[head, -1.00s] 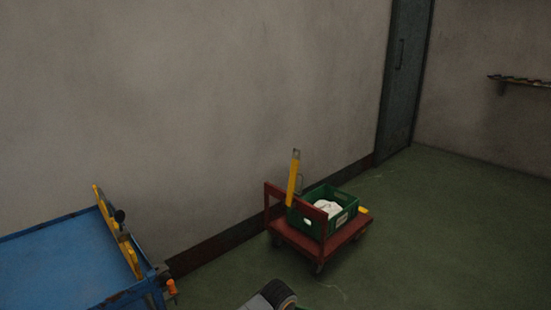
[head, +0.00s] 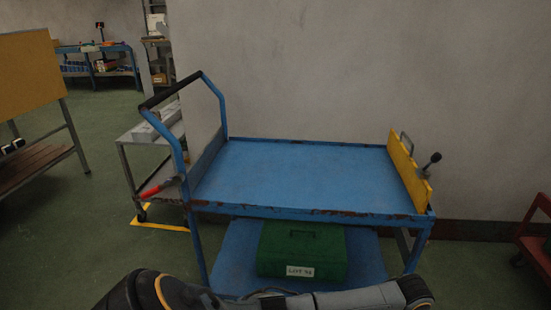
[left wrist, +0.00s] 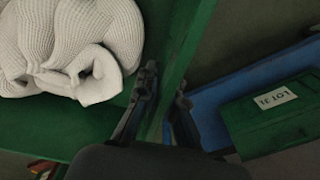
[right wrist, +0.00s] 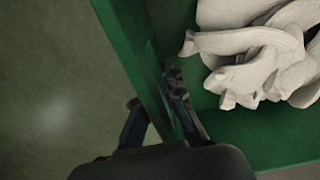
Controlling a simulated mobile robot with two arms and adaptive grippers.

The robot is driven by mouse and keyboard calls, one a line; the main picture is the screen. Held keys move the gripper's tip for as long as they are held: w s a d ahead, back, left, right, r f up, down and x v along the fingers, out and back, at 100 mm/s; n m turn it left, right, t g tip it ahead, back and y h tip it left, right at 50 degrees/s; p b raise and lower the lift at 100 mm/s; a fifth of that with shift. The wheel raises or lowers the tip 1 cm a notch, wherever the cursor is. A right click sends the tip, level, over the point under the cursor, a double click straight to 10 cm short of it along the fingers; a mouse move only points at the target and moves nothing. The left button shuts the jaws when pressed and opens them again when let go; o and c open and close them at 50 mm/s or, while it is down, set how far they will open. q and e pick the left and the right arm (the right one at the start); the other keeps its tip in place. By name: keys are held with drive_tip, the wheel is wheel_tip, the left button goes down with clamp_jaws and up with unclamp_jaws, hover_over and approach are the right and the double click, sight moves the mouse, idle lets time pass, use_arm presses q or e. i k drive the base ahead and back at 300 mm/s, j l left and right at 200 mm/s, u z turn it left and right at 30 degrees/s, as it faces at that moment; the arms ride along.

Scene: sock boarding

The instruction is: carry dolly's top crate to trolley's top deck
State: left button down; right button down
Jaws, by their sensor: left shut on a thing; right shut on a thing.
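A green crate of white ribbed socks (left wrist: 85,45) fills much of the left wrist view. My left gripper (left wrist: 165,88) is shut on its wall (left wrist: 188,45). In the right wrist view my right gripper (right wrist: 155,92) is shut on another wall (right wrist: 128,45) of a green crate with white socks (right wrist: 255,55) inside. The held crate and both grippers are out of the head view. The blue trolley (head: 300,175) stands ahead, its top deck bare. The red dolly (head: 535,243) shows only partly at the right edge.
A closed green crate (head: 330,252) with a LOT label sits on the trolley's lower shelf. A push handle (head: 180,90) rises at its left end, a yellow board with a clamp (head: 408,168) at its right. A grey cart (head: 140,150) stands behind left.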

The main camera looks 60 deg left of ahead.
sight(296, 171)
drive_tip(key=u, duration=1.15)
